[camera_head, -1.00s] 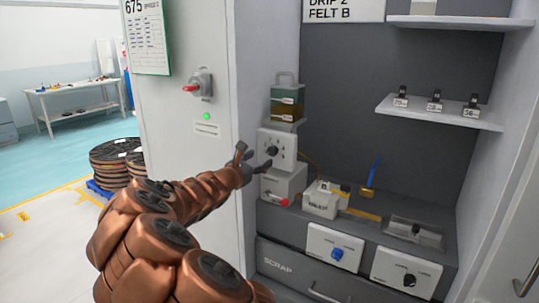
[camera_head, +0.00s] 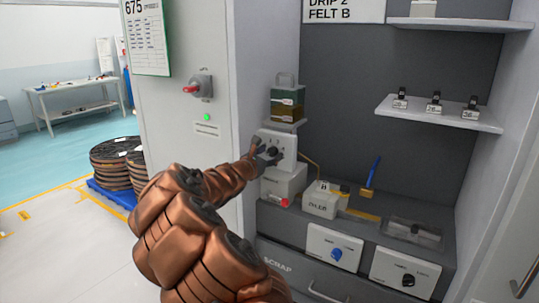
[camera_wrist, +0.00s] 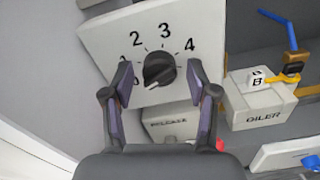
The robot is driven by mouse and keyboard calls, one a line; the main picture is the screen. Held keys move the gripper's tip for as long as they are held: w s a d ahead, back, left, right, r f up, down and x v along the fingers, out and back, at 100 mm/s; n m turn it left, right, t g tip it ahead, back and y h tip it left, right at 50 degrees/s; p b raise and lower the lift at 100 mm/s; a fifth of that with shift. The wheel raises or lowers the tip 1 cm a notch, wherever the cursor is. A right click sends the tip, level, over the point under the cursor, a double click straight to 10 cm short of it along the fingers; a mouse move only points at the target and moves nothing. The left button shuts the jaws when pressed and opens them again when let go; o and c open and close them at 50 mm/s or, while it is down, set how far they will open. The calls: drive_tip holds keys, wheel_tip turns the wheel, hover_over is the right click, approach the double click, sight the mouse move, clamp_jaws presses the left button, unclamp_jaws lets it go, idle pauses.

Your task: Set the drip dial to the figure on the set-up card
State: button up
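The set-up card (camera_head: 343,10) at the top of the head view reads DRIP 2, FELT B. The drip dial is a black round knob (camera_wrist: 159,69) on a white plate (camera_wrist: 205,25) marked 1, 2, 3 and 4, with a figure at lower left partly hidden by a finger. A pale mark on the knob seems to point to the lower left, towards that figure. My gripper (camera_wrist: 160,74) is open, with one finger on each side of the knob. I cannot tell whether the fingers touch it. In the head view my gripper (camera_head: 266,152) is in front of the plate.
Below the plate is a white box (camera_head: 284,182) with a red part. The white OILER block (camera_head: 320,201) stands to its right, near a blue-handled brush (camera_head: 372,172). A blue-knob panel (camera_head: 333,247) and a black-knob panel (camera_head: 405,271) are lower right.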

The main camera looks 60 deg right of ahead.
drive_tip(key=c, duration=1)
drive_tip(key=shift+f+m+b, duration=0.2)
drive_tip(key=shift+m+b, duration=0.1)
drive_tip(key=shift+b, duration=0.4)
drive_tip(key=m+b, duration=0.1)
drive_tip(key=b, duration=0.1)
drive_tip(key=m+b, duration=0.1)
drive_tip(key=b, duration=0.1)
drive_tip(key=shift+f+m+b, duration=0.25)
drive_tip(key=shift+m+b, duration=0.05)
drive_tip(key=shift+b, duration=0.1)
drive_tip(key=m+b, duration=0.5)
drive_tip(key=b, duration=0.3)
drive_tip(key=shift+m, duration=0.3)
drive_tip(key=m+b, duration=0.5)
drive_tip(key=b, duration=0.3)
drive_tip(key=shift+f, duration=0.1)
drive_tip(key=m+b, duration=0.3)
drive_tip(key=shift+r+m+b, duration=0.25)
drive_tip(key=shift+m+b, duration=0.25)
drive_tip(key=shift+b, duration=0.25)
drive_tip(key=shift+r, duration=0.1)
